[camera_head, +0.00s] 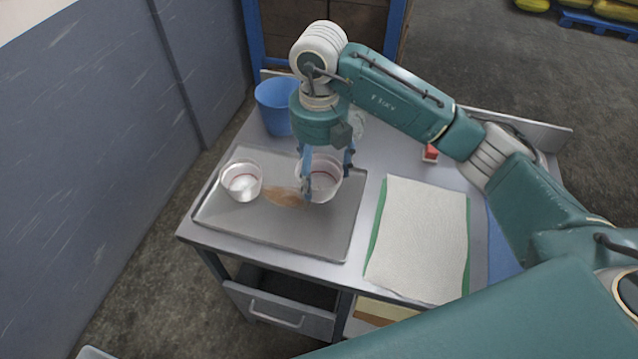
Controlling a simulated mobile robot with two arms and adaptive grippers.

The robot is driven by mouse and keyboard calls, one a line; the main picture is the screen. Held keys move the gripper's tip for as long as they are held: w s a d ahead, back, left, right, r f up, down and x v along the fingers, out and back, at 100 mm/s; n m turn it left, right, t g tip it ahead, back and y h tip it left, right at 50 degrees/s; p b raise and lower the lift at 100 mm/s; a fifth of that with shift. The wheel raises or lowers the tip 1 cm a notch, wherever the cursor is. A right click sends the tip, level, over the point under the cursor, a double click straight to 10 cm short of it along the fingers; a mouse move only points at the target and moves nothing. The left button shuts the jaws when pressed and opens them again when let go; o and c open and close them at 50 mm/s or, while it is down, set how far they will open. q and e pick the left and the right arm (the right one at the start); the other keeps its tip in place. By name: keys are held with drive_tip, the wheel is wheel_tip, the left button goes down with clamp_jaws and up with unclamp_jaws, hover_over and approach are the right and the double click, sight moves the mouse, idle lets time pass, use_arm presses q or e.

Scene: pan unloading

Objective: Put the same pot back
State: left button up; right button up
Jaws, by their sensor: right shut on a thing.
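A white pot (325,187) with a reddish band is at the right part of a grey metal tray (300,238). My right gripper (322,187) comes down from above and is shut on this pot's rim. I cannot tell whether the pot touches the tray or hangs just above it. A second, similar white pot (241,182) stands on the tray's left part. A brown patch (283,196) lies on the tray between the two pots. My left gripper is not in view.
A blue bucket (274,105) stands behind the tray. A white cloth (420,240) over a green one lies right of the tray. A small red item (431,152) sits at the back. A grey wall rises at the left; an open drawer (278,305) is below the table.

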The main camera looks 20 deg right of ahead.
sight(319, 188)
wheel_tip(319, 188, down, 5)
drive_tip(key=shift+p, duration=0.65)
drive_tip(key=shift+f, duration=0.45)
drive_tip(key=shift+f, duration=0.1)
drive_tip(key=o, duration=1.3)
drive_tip(key=shift+c, duration=0.2)
